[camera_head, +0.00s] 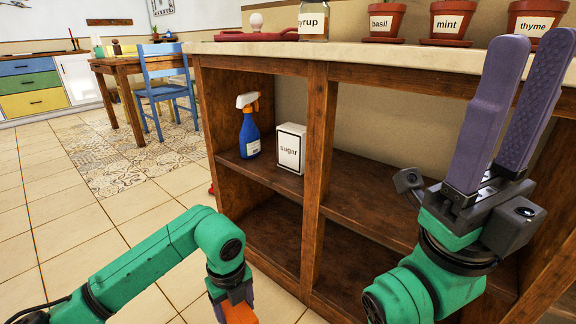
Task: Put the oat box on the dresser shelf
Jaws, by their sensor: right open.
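The wooden dresser (318,150) stands in front of me with open shelf compartments. The upper left compartment holds a blue spray bottle (250,135) and a white sugar box (291,150). The upper right shelf (375,215) is bare where I see it. My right gripper (525,95) is open and empty, its purple fingers pointing up before the dresser's right side. My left gripper (236,306) points down at the bottom edge, mostly cut off. An orange thing (240,314) shows at its fingers. I cannot tell whether this is the oat box or is gripped.
On the dresser top (350,52) are a syrup jar (314,20) and basil (383,22), mint (448,22) and thyme (530,20) pots. The dresser's middle post divides the compartments. A blue chair (165,85) and table (125,68) stand back left. Tiled floor is clear at left.

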